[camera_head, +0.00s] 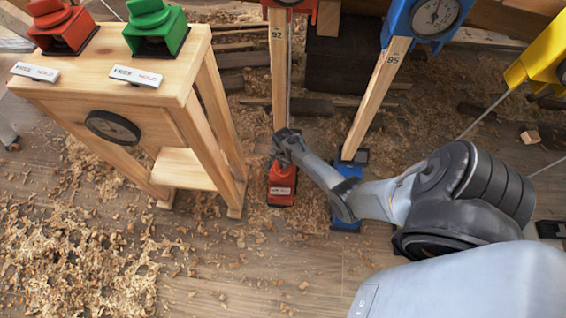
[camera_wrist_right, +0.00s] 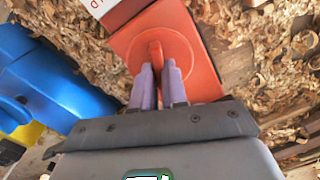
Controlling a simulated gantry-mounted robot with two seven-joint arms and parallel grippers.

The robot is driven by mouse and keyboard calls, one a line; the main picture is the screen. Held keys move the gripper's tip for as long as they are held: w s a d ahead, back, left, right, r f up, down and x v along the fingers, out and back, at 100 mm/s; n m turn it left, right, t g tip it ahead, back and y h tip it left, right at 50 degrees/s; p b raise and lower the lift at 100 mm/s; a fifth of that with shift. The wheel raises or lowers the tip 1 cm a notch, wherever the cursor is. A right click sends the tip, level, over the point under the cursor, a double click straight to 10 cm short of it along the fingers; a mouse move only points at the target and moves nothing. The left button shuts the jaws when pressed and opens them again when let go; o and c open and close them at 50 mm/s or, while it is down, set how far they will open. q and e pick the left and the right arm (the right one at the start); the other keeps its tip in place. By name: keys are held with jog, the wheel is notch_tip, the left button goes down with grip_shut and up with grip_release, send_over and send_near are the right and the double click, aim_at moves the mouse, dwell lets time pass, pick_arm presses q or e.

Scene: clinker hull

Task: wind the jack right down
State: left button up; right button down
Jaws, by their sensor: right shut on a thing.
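A red jack (camera_head: 281,185) with a white label stands on the floor below a wooden post (camera_head: 278,75) marked 92. My right gripper (camera_head: 284,160) reaches down over its top. In the right wrist view, the red jack (camera_wrist_right: 190,55) has a round top with a raised bar (camera_wrist_right: 155,50). The two pale fingers of my right gripper (camera_wrist_right: 155,85) are close together, shut on that bar. The fingers and arm hide part of the jack's top in the head view. My left gripper is not in view.
A blue jack (camera_head: 347,222) stands just right, partly behind my arm, by a post (camera_head: 376,100) marked 95. A wooden stand (camera_head: 150,95) at the left carries a red and a green block and a dial. Shavings cover the floor. A yellow device (camera_head: 545,55) hangs at the right.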

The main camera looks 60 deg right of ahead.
jog(key=shift+r+n+p, duration=0.2)
jog(key=shift+n+p, duration=0.6)
jog(key=shift+n, duration=0.1)
jog(key=n+p, duration=0.1)
jog(key=n, duration=0.1)
jog(key=shift+n, duration=0.3)
jog(key=n+p, duration=0.1)
jog(key=n, duration=0.3)
jog(key=shift+f+n+p, duration=0.2)
jog(key=shift+n+p, duration=0.2)
jog(key=shift+n, duration=0.5)
jog(key=shift+s, duration=0.1)
jog(key=c, duration=1.2)
grip_release()
jog(key=shift+o, duration=0.2)
